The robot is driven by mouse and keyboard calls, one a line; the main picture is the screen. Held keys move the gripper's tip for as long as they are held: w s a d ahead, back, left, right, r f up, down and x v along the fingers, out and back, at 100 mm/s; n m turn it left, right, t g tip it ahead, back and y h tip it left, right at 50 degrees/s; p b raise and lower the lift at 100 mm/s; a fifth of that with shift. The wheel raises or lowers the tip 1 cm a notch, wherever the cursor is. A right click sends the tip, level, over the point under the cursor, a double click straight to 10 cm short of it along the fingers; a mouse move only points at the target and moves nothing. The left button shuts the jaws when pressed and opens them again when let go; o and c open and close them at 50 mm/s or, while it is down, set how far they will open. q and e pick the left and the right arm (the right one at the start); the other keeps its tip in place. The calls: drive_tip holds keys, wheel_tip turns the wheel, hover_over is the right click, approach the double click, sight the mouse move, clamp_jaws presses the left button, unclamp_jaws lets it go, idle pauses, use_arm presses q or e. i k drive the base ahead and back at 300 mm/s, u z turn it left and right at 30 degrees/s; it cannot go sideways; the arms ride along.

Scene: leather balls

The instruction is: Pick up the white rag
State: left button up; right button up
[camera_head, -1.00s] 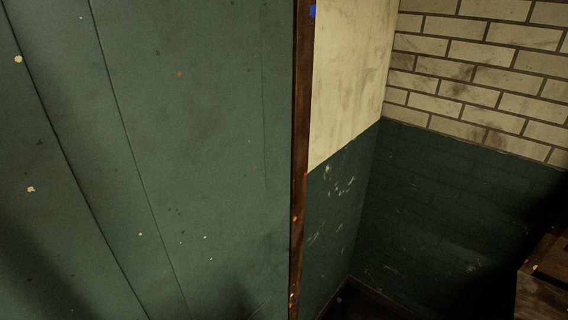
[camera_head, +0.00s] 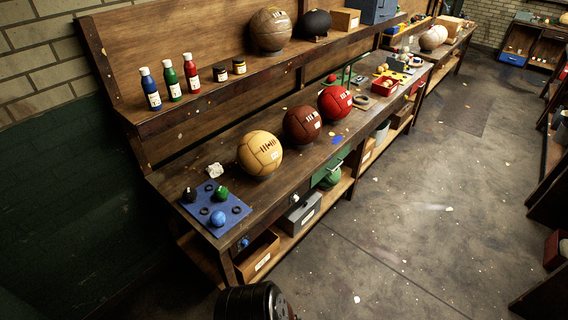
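A small crumpled whitish piece (camera_head: 214,170) lies on the workbench (camera_head: 176,178) near its left end, just behind a blue mat. It looks like the white rag, but it is too small to be certain. Neither of my grippers is in view.
Yellow (camera_head: 260,153), brown (camera_head: 302,124) and red (camera_head: 334,102) balls stand along the bench. The blue mat (camera_head: 236,211) holds small round items. Paint bottles (camera_head: 171,78) stand on the raised shelf. A drawer (camera_head: 300,214) and boxes sit below. Open concrete floor (camera_head: 400,220) lies to the right.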

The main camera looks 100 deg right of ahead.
sight(215, 169)
drive_tip(key=z, duration=2.2)
